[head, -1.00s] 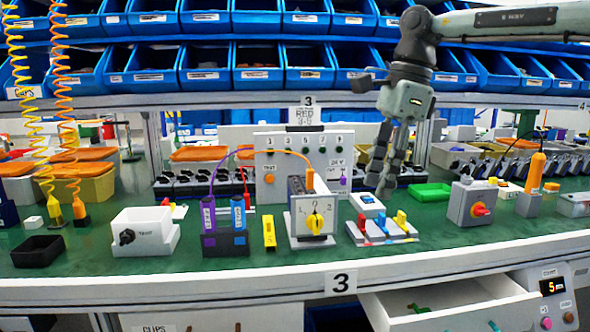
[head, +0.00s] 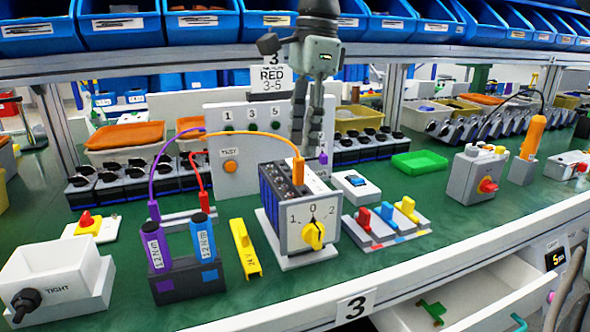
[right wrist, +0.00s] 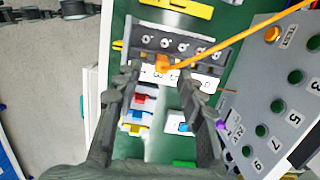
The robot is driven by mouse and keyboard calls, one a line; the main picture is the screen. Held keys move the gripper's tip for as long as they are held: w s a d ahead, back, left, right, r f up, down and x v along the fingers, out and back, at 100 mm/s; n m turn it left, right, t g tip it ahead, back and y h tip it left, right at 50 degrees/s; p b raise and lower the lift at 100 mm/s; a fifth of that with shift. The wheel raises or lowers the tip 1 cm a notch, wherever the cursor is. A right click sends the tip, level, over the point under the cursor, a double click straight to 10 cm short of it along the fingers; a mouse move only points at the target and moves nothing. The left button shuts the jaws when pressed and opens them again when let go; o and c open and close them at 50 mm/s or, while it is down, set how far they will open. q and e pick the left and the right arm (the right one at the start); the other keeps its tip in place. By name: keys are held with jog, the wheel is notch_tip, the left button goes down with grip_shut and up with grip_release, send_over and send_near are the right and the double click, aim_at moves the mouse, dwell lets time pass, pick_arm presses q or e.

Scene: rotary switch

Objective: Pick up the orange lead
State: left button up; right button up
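The orange lead (head: 298,172) has its plug standing upright in the top of the rotary switch box (head: 309,225). In the right wrist view the plug (right wrist: 163,65) shows between and just beyond my fingertips, beside a row of terminal screws. My right gripper (head: 306,148) points down above and behind the plug; its fingers are apart and nothing is between them. The open fingers also show in the right wrist view (right wrist: 159,80). I cannot tell the exact gap to the plug. My left gripper is not in view.
A grey panel (head: 225,160) with buttons stands close behind the switch box. Purple (head: 157,250) and blue (head: 203,240) probes stand to the left. A yellow clip (head: 244,250) lies between. Coloured levers (head: 385,215) and a green tray (head: 420,162) are to the right.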

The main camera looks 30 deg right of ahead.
aim_at(299, 158)
jog(key=f, duration=0.5)
jog(key=shift+w+a+f, duration=0.1)
jog(key=shift+w+a, duration=0.1)
jog(key=shift+a, duration=0.1)
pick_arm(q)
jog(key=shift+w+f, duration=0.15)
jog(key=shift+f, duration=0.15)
pick_arm(e)
jog(key=shift+c, duration=0.5)
grip_shut()
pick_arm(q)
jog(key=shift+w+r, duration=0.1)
